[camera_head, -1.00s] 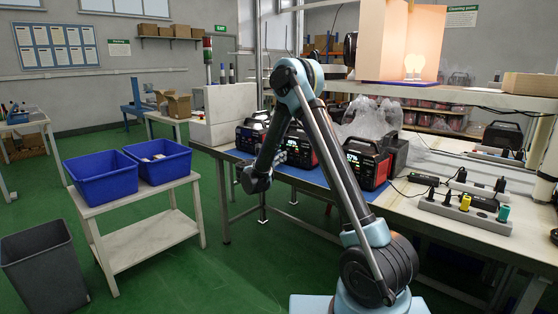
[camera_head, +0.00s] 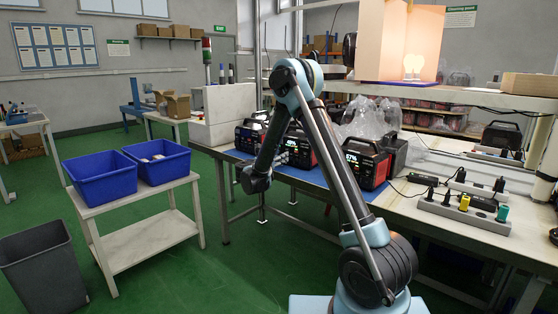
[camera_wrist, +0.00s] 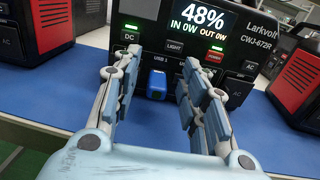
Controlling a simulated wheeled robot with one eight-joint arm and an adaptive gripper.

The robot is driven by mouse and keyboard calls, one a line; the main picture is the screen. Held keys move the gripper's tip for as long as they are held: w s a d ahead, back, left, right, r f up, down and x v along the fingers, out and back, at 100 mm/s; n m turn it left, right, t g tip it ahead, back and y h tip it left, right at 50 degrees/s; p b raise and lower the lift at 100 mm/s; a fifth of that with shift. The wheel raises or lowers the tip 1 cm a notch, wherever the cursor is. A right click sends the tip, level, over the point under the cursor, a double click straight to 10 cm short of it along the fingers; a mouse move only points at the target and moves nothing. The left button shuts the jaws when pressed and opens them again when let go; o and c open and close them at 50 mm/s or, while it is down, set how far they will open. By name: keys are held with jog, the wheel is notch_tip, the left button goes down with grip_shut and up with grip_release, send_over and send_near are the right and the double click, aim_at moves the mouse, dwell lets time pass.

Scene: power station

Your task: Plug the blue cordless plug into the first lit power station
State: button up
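The blue cordless plug (camera_wrist: 157,84) is a small blue block in the wrist view, at the lower front of a lit power station (camera_wrist: 232,62). That station's screen reads 48%, with green lights by DC and at the right. I cannot tell whether the plug is seated in the front or only stands before it. My gripper (camera_wrist: 158,88) is open, with its two fingers apart on either side of the plug. In the head view my gripper (camera_head: 283,157) is small and partly hidden by my arm, near the middle power station (camera_head: 299,150).
Unlit-looking red and black stations flank it at the left (camera_wrist: 50,32) and right (camera_wrist: 296,82). A lit station (camera_head: 368,165) stands at the right of the row in the head view. Power strips (camera_head: 465,208) lie on the right bench. The blue mat (camera_wrist: 50,98) is clear in front.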

jog(key=v, duration=1.1)
jog(key=shift+s+a, duration=0.25)
jog(key=shift+s, duration=0.05)
jog(key=shift+f, duration=0.1)
